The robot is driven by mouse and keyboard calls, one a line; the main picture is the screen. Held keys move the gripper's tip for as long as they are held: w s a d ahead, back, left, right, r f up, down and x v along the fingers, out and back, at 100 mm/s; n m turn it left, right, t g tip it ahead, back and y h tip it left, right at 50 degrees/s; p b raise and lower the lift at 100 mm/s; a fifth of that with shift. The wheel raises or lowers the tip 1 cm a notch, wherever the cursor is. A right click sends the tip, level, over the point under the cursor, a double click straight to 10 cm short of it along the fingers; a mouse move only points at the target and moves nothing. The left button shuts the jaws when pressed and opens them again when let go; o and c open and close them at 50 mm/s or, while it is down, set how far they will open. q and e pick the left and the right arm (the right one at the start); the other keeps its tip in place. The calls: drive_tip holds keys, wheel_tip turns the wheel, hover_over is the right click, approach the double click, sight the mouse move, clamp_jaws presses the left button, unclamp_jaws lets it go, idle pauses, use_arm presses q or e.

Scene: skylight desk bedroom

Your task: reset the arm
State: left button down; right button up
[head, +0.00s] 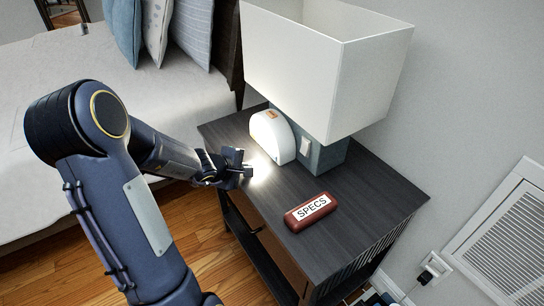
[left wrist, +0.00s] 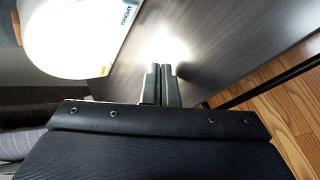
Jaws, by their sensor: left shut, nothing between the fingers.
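My left arm reaches in from the left of the head view. Its left gripper (head: 245,170) is over the left part of the dark nightstand (head: 375,205), close to the white rounded device (head: 272,137). In the left wrist view, the two fingers (left wrist: 165,70) are pressed together with nothing between them. The white device (left wrist: 75,30) is at upper left there, apart from the fingers. A bright patch of light lies on the wood just beyond the fingertips. My right gripper is in neither view.
A lamp with a white shade (head: 320,65) stands at the back of the nightstand. A red-brown case labelled SPECS (head: 311,211) lies toward its front. A bed (head: 60,100) with pillows (head: 190,30) is at left. A wall vent (head: 505,245) and plugged outlet (head: 432,268) are at right.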

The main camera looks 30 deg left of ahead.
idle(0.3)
use_arm(q)
drive_tip(key=s+d+r+m+h, duration=0.3)
drive_tip(key=s+d+r+m, duration=0.25)
drive_tip(key=d+r, duration=0.2)
drive_tip(key=s+d+r+m+h, duration=0.35)
drive_tip(key=d+r+m, duration=0.3)
drive_tip(key=d, duration=0.25)
drive_tip(key=s+d+f+m+g+y, duration=0.1)
drive_tip(key=s+m+g+y, duration=0.15)
drive_tip(key=s, duration=0.55)
drive_tip(key=s+f+m+g+y, duration=0.1)
drive_tip(key=s+f+m+g, duration=0.15)
drive_tip(key=s, duration=0.55)
wheel_tip(320, 180, up, 15)
drive_tip(key=m+p, duration=0.1)
drive_tip(key=p, duration=1.4)
drive_tip(key=shift+w+r+t, duration=0.2)
drive_tip(key=shift+t, duration=0.2)
